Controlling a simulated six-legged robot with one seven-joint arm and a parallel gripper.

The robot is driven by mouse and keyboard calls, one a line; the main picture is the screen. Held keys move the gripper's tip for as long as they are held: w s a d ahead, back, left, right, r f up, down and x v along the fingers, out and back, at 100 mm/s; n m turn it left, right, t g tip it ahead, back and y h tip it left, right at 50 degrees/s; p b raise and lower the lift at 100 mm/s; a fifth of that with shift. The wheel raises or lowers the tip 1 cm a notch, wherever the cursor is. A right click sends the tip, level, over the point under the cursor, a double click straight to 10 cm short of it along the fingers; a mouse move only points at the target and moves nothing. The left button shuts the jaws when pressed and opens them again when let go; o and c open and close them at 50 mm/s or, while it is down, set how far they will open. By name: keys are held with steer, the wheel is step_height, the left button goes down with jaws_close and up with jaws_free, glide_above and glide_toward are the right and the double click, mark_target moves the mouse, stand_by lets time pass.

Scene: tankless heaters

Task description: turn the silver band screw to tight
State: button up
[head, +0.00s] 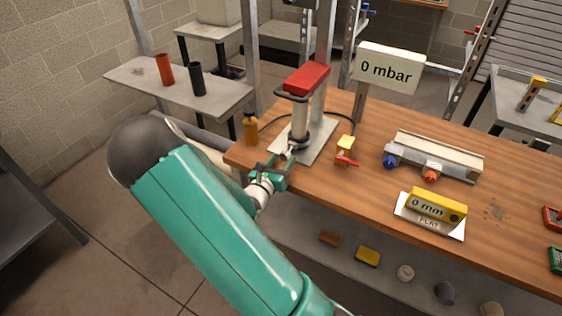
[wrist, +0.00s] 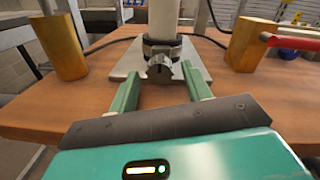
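The silver band screw (wrist: 160,70) is a rounded metal knob on the front of a dark-and-silver band (wrist: 176,46) at the foot of a pale upright cylinder. In the head view this cylinder (head: 300,118) stands on a grey plate below a red block, and the screw is small and partly hidden by my gripper. My gripper (wrist: 160,84) is open at the plate's front edge, with its two green fingers left and right of the screw. The screw appears beyond or level with the fingertips; I cannot tell contact. My gripper also shows in the head view (head: 278,165).
An amber bottle (head: 251,128) stands left of the plate. A yellow valve with a red handle (head: 346,152) stands right. A "0 mbar" sign (head: 389,68), a fixture with blue and orange knobs (head: 437,157) and a "0 mm" gauge (head: 436,206) are farther right on the wooden bench.

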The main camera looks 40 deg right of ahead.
steer(key=c, duration=0.9)
steer(key=shift+m, duration=0.4)
steer(key=m, duration=0.4)
steer(key=shift+m, duration=0.4)
steer(key=m, duration=0.5)
steer(key=shift+a+f+h, duration=0.1)
steer(key=shift+h, duration=0.2)
steer(key=shift+m, duration=0.3)
steer(key=o, duration=1)
